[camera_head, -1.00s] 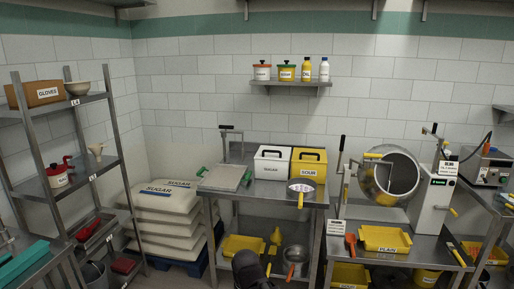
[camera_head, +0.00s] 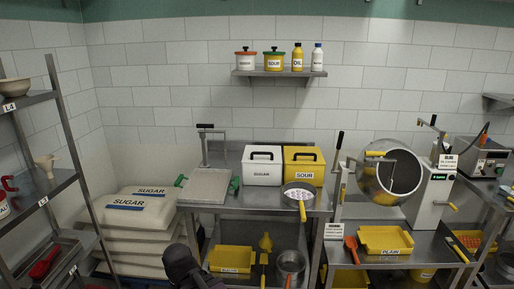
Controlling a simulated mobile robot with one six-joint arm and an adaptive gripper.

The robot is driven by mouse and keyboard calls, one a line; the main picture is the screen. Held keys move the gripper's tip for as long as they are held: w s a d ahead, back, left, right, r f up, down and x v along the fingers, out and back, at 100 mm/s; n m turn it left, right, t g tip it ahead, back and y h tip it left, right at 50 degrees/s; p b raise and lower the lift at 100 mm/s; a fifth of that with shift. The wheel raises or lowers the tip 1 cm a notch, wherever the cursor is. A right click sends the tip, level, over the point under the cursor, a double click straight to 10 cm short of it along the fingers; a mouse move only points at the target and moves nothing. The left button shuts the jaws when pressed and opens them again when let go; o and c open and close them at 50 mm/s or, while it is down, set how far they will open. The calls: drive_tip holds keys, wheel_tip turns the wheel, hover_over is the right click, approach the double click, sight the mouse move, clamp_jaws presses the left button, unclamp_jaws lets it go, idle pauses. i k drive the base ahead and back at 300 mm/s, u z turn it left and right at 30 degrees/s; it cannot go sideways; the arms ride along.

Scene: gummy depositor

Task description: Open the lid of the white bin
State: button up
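The white bin (camera_head: 262,174), labelled SUGAR, stands on the middle steel table beside a yellow bin (camera_head: 304,172) labelled SOUR. A black handle (camera_head: 262,155) shows near its top, and its lid looks closed. A dark end of my arm, apparently my gripper (camera_head: 180,262), shows at the bottom edge, in front of the table and lower left of the white bin, well apart from it. Its fingers cannot be made out.
A platform scale (camera_head: 207,186) stands left of the white bin. A white and yellow strainer-like tool (camera_head: 299,193) lies at the table's front right. Sugar sacks (camera_head: 148,203) are stacked left of the table. A tilted drum (camera_head: 388,177) stands on the right table. A shelf (camera_head: 279,73) hangs above.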

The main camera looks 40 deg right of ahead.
sight(253, 154)
drive_tip(key=z, duration=0.25)
drive_tip(key=i, duration=0.8)
drive_tip(key=z, duration=0.75)
drive_tip(key=i, duration=0.6)
drive_tip(key=z, duration=0.3)
